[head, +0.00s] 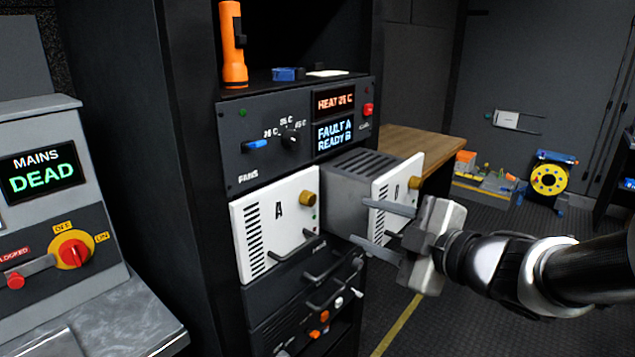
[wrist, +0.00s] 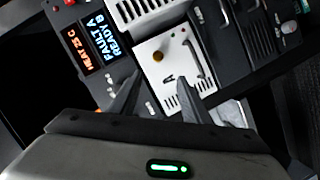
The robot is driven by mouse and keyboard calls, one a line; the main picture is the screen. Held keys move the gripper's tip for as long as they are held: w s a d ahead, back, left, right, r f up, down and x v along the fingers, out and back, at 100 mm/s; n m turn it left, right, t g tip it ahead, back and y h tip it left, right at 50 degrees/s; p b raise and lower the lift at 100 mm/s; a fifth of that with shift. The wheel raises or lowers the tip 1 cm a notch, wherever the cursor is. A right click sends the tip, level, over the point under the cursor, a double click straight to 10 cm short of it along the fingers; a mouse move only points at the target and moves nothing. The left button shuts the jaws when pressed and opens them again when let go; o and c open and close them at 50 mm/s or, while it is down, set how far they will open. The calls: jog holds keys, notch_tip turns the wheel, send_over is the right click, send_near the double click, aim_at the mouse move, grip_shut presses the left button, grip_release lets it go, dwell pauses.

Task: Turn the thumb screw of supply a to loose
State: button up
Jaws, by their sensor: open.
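Supply A (head: 279,224) is a white panel with a black letter A, side slots and a dark handle, seated in the rack. Its brass thumb screw (head: 307,198) is at the upper right corner of the panel. My gripper (head: 357,222) is open and empty, to the right of supply A, with its fingers overlapping the neighbouring supply in the head view. In the wrist view, the thumb screw (wrist: 157,56) shows beyond the gap between my open fingers (wrist: 158,84), apart from them. Whether the screw is tight or loose cannot be told.
The neighbouring supply (head: 357,190) sticks out of the rack on the right, with its own brass screw (head: 416,184). A control panel (head: 245,150) above reads FAULT A. The mains console (head: 45,170) at left reads DEAD. Handles (head: 325,290) protrude below.

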jog(key=b, duration=0.3)
send_near(311, 201)
jog(key=x, duration=0.8)
jog(key=shift+w, duration=0.25)
jog(key=c, duration=1)
jog(key=f+n+b, duration=0.1)
jog(key=b, duration=0.3)
jog(key=shift+t, duration=0.4)
jog(key=shift+c, duration=0.2)
jog(key=n+b, duration=0.1)
jog(key=b, duration=0.2)
jog(key=shift+s+r+t, duration=0.1)
jog(key=shift+r+t, duration=0.05)
jog(key=shift+t, duration=0.15)
jog(key=shift+r+n, duration=0.15)
jog(key=shift+n, duration=0.15)
